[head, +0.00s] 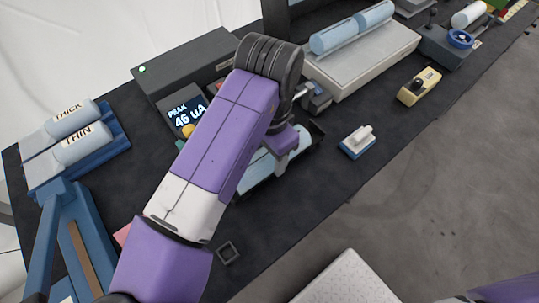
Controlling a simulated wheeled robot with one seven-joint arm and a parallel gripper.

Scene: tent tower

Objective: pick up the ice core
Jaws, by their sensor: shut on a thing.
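A pale blue ice core (258,172) lies lengthwise in a dark, shallow tray (318,133) on the bench, partly hidden behind my purple and white arm. My gripper (281,163) points down over the core's right part and is shut on it. The fingertips are mostly hidden, and I cannot tell whether the core is clear of the tray.
Cylinders marked THICK (72,121) and THIN (84,146) rest on a blue rack at left. A meter (187,113) reads 46 uA. Two blue cylinders (335,36) lie on a white block. A blue-white block (357,143) and yellow device (418,87) stand near the bench edge.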

